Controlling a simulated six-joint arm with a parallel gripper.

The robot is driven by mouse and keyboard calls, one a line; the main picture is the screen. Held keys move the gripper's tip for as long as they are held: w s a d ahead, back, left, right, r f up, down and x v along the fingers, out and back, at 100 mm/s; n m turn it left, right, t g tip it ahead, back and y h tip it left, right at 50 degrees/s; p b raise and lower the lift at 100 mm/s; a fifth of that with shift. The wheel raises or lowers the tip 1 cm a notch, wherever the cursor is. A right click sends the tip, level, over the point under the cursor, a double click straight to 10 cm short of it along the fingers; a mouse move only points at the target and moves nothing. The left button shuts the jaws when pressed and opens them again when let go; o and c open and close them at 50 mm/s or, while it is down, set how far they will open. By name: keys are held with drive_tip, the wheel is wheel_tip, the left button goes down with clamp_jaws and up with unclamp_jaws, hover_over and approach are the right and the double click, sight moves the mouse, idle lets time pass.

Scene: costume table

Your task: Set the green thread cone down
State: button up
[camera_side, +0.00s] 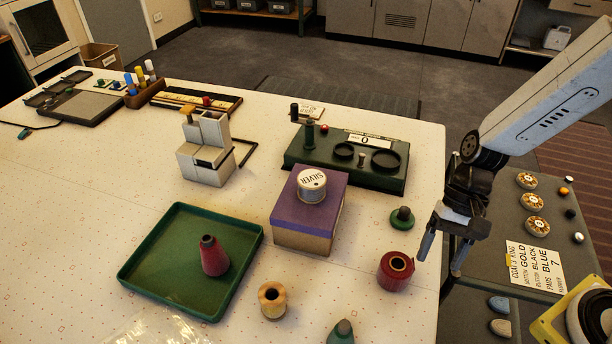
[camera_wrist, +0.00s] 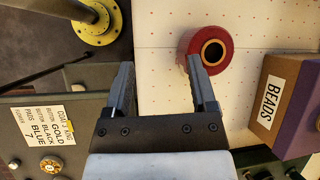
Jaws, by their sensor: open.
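A green thread cone (camera_side: 342,333) stands at the bottom edge of the side view, near the table's front; its lower part is cut off. It does not show in the wrist view.
A green tray (camera_side: 142,293) holds a red cone (camera_side: 214,258). A wooden spool (camera_side: 272,302) stands between the tray and the green cone. A purple-lidded box (camera_side: 300,235) with a silver tin (camera_side: 311,184) on top stands behind.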

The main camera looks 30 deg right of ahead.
drive_tip(key=w+d+r+n+t+h, duration=0.1)
drive_tip(key=w+d+n+t+h, duration=0.1)
drive_tip(key=d, duration=0.3)
drive_tip(key=w+d+r+n+t+h, duration=0.1)
drive_tip(key=w+d+n+t+h, duration=0.1)
drive_tip(key=d+n+t+h, duration=0.1)
drive_tip(key=shift+w+d+r+n+t, duration=0.4)
drive_tip(key=shift+d+n, duration=0.7)
drive_tip(key=shift+d, duration=0.65)
